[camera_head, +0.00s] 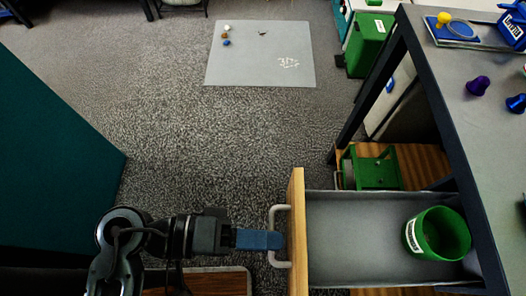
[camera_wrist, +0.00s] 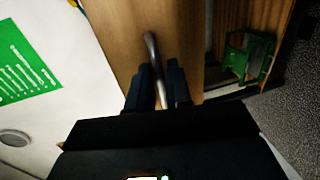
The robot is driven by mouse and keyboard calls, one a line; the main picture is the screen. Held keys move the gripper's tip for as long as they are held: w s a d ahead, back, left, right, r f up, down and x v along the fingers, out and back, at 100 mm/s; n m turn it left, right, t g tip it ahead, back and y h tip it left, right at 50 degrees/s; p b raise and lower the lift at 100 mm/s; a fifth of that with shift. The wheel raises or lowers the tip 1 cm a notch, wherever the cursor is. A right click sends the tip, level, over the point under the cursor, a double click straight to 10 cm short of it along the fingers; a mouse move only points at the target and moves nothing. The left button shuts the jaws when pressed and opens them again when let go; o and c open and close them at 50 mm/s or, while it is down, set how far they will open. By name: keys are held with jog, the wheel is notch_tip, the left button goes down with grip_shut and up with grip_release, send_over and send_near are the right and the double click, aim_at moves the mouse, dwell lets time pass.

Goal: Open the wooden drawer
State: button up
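The wooden drawer (camera_head: 297,235) stands pulled out from under the grey-topped table, its grey inside showing. Its pale metal handle (camera_head: 273,218) is on the front panel, on the left. My gripper (camera_head: 272,240) reaches it from the left with its blue fingers at the handle bar. In the wrist view, my gripper's dark fingers (camera_wrist: 161,85) lie on both sides of the handle (camera_wrist: 152,50), close against it, and look shut on it. A green cup (camera_head: 440,234) stands inside the drawer at the right.
A green object (camera_head: 376,172) sits on a wooden shelf beyond the drawer. The table (camera_head: 455,80) carries purple and blue pieces. A grey mat (camera_head: 260,62) with small items lies on the carpet. A dark green panel (camera_head: 50,160) stands at the left. The carpet between is clear.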

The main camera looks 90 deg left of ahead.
jog(key=shift+o, duration=1.2)
jog(key=v, duration=0.7)
jog(key=shift+s, duration=0.4)
jog(key=shift+r, duration=0.1)
